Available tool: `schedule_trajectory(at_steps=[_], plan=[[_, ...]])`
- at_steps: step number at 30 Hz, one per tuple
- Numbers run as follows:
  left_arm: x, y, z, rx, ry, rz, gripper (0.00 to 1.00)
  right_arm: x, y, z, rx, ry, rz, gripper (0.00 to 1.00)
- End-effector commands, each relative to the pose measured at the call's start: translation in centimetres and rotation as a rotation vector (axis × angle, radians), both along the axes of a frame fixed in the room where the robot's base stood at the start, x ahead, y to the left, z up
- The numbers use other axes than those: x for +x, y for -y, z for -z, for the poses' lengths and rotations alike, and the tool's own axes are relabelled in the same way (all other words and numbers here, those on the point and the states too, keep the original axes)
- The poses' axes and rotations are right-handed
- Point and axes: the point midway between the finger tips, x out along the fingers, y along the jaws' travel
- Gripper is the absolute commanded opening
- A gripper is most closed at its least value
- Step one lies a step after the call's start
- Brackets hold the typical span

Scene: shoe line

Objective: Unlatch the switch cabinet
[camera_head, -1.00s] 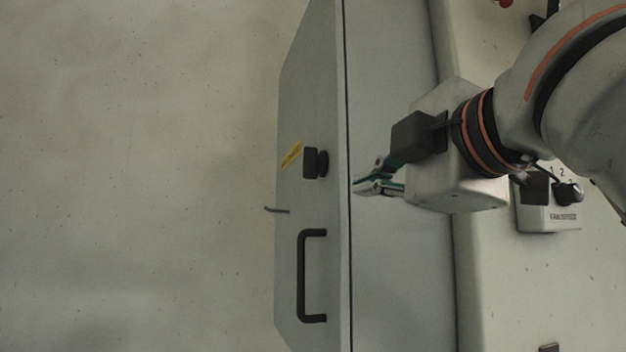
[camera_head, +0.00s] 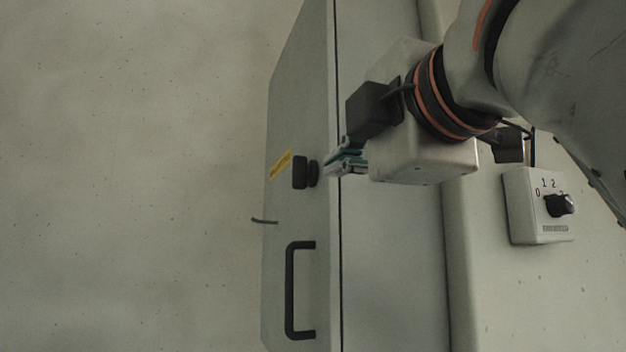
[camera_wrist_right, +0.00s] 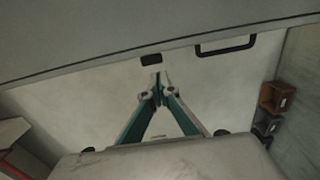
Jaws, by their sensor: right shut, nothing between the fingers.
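The grey switch cabinet (camera_head: 390,270) stands in the middle of the head view, its door face (camera_head: 290,110) seen at a steep angle. On the door are a black latch knob (camera_head: 304,173) and, below it, a black bar handle (camera_head: 290,290). My right gripper (camera_head: 330,165) is shut and empty, with its fingertips close to the right of the knob in the picture; whether they touch it I cannot tell. In the right wrist view, the closed fingertips (camera_wrist_right: 157,80) point toward a small dark block (camera_wrist_right: 151,59) at the door's edge, and the handle (camera_wrist_right: 226,46) shows beside it. My left gripper is out of view.
A yellow label (camera_head: 280,164) is beside the knob. A rotary switch box (camera_head: 538,207) is on the wall to the right. The wrist view shows brown bins (camera_wrist_right: 276,98) at the right.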

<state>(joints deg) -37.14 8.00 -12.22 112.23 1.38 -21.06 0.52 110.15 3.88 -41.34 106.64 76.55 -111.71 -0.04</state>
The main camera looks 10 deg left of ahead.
Motion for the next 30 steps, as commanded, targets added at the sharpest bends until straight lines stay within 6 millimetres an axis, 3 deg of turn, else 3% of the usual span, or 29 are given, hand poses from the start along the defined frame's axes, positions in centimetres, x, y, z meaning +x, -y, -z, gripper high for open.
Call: schedule_trajectory(at_steps=[15,21,30], plan=[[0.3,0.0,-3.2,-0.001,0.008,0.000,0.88,8.0,-5.4,-0.1,0.000,-0.004,0.000,0.00],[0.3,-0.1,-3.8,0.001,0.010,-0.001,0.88,9.5,-6.4,0.0,0.000,-0.002,0.000,0.00],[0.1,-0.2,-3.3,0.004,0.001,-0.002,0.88,9.8,-6.6,0.0,-0.001,0.000,0.000,0.00]])
